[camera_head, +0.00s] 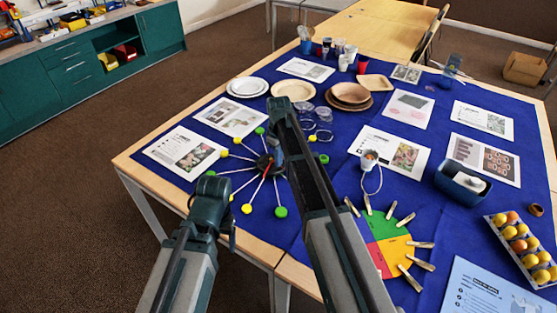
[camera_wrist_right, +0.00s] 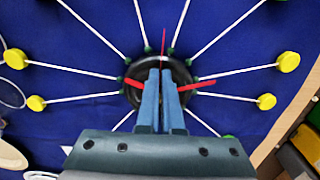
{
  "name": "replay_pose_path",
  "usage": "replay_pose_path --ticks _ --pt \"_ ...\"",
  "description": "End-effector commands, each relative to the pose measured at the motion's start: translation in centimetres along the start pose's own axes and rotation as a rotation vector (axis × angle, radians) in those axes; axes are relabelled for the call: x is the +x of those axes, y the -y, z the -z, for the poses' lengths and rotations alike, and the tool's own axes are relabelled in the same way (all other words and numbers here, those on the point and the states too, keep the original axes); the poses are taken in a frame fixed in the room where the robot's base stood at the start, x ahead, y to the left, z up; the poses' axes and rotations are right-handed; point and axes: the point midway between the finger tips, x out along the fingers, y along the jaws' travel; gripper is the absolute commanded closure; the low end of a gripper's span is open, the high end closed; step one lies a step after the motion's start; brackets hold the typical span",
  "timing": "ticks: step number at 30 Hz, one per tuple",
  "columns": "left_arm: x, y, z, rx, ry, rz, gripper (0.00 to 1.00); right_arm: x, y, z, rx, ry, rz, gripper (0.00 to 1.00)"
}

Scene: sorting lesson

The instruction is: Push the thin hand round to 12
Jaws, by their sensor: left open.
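The spoked clock lies on the blue cloth, with white spokes ending in yellow and green discs around a black hub (camera_wrist_right: 182,70); the clock (camera_head: 281,211) also shows in the head view. In the right wrist view a thin red hand (camera_wrist_right: 163,40) points up from the hub, and wider red pieces (camera_wrist_right: 197,86) stick out to the right and left. My right gripper (camera_wrist_right: 162,72) is over the hub, its blue fingertips together and covering the hub's middle. My left gripper (camera_head: 231,232) is open, low at the near table edge, away from the clock, its fingers mostly hidden.
Printed sheets (camera_head: 186,152) lie around the clock. Plates (camera_head: 247,87), bowls (camera_head: 350,95) and jars are farther back. An egg tray (camera_head: 522,247) is at far right.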

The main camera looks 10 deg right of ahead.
Motion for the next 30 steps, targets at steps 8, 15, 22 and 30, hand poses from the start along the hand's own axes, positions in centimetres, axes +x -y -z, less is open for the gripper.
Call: replay_pose_path --ticks 8,15,22,30 --pt "0.0 0.0 0.0 0.000 0.000 0.000 0.27 0.0 -0.7 0.1 -0.182 0.000 0.000 1.00" --pt "0.0 0.0 0.0 0.000 0.000 0.000 0.27 0.0 -1.5 0.3 -0.404 0.000 0.000 1.00" --pt "0.0 0.0 0.0 0.000 0.000 0.000 0.27 0.0 -2.0 0.7 -0.597 0.000 0.000 1.00" --pt "0.0 0.0 0.0 0.000 0.000 0.000 0.27 0.0 -2.5 1.0 -0.762 0.000 0.000 1.00"
